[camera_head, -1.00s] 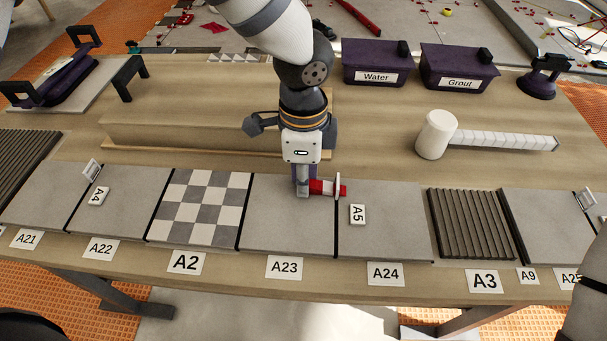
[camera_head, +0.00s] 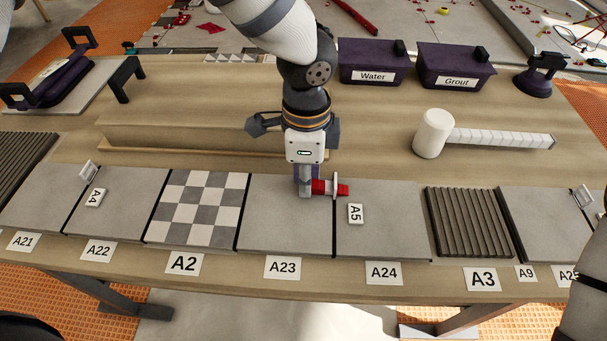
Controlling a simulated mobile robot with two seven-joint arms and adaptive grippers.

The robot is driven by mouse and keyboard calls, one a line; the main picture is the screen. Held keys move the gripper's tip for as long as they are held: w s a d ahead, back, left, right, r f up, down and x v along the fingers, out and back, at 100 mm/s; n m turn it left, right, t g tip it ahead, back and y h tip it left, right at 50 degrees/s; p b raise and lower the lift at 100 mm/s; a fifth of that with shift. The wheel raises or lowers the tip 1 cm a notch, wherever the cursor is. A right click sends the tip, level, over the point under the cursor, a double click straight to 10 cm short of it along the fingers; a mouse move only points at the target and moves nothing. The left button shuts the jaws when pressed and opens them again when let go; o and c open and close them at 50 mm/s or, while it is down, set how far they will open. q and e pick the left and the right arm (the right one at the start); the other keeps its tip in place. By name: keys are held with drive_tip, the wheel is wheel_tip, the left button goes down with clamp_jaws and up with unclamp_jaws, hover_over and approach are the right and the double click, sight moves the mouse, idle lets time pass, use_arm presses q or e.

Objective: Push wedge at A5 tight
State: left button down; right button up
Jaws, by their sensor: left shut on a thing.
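The A5 label (camera_head: 356,213) lies on the grey tile A24 (camera_head: 385,225), close to the joint with the grey tile A23 (camera_head: 285,222). A red wedge (camera_head: 320,187) lies across that joint at its far part, with its tip past a pale upright clip (camera_head: 337,185). My left gripper (camera_head: 306,190) comes down over tile A23 and is shut on the left, thick end of the red wedge. The gripper hides part of that end. My right gripper is not in view; a dark arm part shows at the lower right edge.
A white mallet (camera_head: 433,134) lies behind the tiles on the right. Purple Water (camera_head: 374,62) and Grout (camera_head: 457,70) boxes stand at the back. A long wooden block (camera_head: 190,125) lies behind my gripper. A checkered tile (camera_head: 199,205) and a ribbed tile (camera_head: 468,222) flank A23 and A24.

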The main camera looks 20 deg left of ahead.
use_arm(q)
drive_tip(key=shift+w+d, duration=0.15)
drive_tip(key=shift+d, duration=0.35)
idle(0.7)
drive_tip(key=c, duration=1.4)
unclamp_jaws()
wheel_tip(320, 180, up, 12)
